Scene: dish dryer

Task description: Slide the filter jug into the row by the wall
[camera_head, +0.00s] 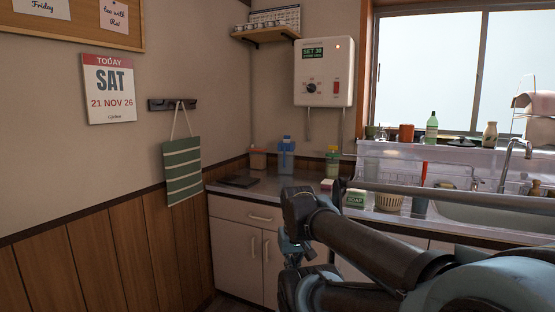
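The filter jug appears to be the clear bluish container with a blue top (286,155), standing upright at the back of the counter (225,187) near the wall. A small container with an orange-brown top (258,159) stands just left of it. My gripper (291,254) hangs in front of the lower cabinets, below the counter top and apart from the jug. My arm partly hides it, and its fingers are too small and dark to read.
A dark flat item (239,181) lies on the left counter. A green-and-white soap box (355,198) and a basket (389,200) stand by the sink (480,213). My arm covers the front right. A striped towel (182,171) hangs on the left wall.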

